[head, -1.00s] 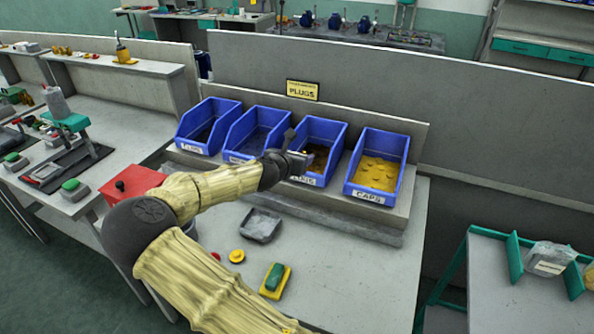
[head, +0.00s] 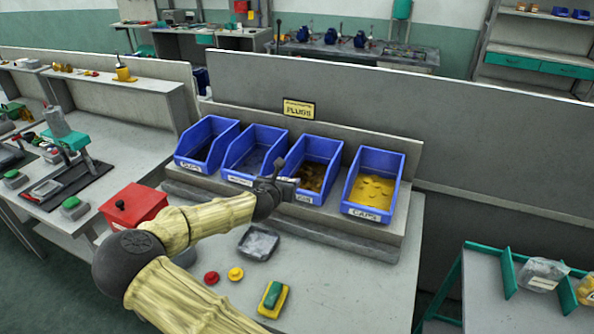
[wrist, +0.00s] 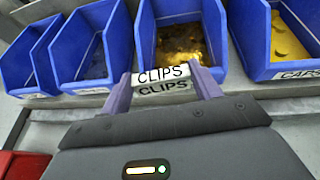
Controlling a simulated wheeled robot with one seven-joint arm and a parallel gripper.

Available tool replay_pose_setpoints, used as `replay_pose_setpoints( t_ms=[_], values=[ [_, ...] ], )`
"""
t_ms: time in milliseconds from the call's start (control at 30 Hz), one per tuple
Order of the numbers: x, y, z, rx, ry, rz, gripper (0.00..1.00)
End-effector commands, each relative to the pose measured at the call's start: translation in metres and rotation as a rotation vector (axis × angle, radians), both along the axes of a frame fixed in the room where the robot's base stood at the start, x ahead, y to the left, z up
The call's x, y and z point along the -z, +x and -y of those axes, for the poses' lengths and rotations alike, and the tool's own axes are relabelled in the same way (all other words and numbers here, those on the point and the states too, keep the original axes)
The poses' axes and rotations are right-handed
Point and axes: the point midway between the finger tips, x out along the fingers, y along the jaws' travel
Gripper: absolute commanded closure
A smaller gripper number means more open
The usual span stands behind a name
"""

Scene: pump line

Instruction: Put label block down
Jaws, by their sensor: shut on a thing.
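My gripper (head: 282,183) is at the front of the third blue bin (head: 315,163) from the left. In the wrist view my gripper (wrist: 164,88) is shut on the label block (wrist: 164,87). CLIPS shows on a white strip and again on a darker strip just below, both between the fingers. I cannot tell whether both are faces of the block or one is the bin's own label. The third bin holds brass-coloured pieces. Its front label is partly hidden by my gripper in the head view. I cannot tell whether the block touches the shelf.
The yellow-filled CAPS bin (head: 374,187) stands right; two more blue bins (head: 207,145) (head: 254,153) stand left. A PLUGS sign (head: 299,108) stands behind. A grey tray (head: 258,244), red button (head: 211,278), yellow button (head: 236,273) and green-yellow block (head: 273,298) lie on the bench, clear at front right.

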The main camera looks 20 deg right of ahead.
Motion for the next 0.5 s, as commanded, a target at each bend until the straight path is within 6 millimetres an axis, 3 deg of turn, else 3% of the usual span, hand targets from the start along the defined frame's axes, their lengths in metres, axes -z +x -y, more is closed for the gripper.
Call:
replay_pose_setpoints(
  t_ms=[267,500],
  values=[
    [0.014,-0.017,-0.046,-0.217,-0.006,-0.008,0.59],
    [0.018,-0.049,-0.074,-0.393,-0.005,-0.007,0.59]
  ],
)
